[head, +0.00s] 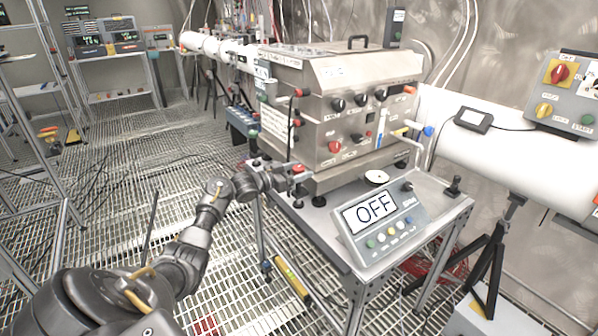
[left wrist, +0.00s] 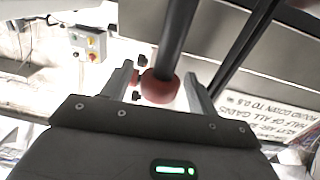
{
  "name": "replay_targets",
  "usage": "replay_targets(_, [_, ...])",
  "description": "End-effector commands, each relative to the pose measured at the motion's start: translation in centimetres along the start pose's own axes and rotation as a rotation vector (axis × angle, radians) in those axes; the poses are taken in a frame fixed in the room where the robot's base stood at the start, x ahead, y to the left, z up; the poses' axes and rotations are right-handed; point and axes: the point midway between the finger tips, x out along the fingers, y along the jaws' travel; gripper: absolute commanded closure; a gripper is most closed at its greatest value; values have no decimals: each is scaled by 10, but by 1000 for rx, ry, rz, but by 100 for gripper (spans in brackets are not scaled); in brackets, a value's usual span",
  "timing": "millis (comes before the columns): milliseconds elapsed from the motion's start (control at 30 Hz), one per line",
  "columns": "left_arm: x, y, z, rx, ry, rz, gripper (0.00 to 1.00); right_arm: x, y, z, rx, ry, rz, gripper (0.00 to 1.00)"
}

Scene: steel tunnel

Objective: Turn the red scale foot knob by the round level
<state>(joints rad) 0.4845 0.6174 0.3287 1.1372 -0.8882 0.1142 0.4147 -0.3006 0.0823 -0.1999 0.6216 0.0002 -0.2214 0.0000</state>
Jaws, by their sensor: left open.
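The left gripper (head: 291,179) is at the near left corner of the steel box machine, beside a red knob (head: 298,169). In the left wrist view the open fingers (left wrist: 162,82) stand on either side of a round red knob (left wrist: 161,89) on a dark rod. I cannot tell whether either finger touches it. A pale round disc with a dark rim (head: 376,177), possibly the round level, lies on the steel table top. The scale display (head: 375,212) reads OFF. The right gripper is not in view.
The steel machine (head: 345,75) with several knobs stands behind the gripper. A white pipe (head: 475,140) runs along the right wall.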

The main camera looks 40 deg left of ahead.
Motion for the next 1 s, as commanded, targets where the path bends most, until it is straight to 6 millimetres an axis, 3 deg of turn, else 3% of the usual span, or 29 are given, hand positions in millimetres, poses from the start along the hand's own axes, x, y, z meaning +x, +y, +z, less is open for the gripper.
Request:
replay_targets(167, [-18,-1,2,3,-2,-1,41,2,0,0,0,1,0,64])
replay_targets(400, [-66,0,3,3,-3,0,41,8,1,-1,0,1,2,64])
replay_targets(600, [-96,0,2,2,-2,1,41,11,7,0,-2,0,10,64])
replay_targets(1000, [-107,0,0,0,0,1,41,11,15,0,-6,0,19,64])
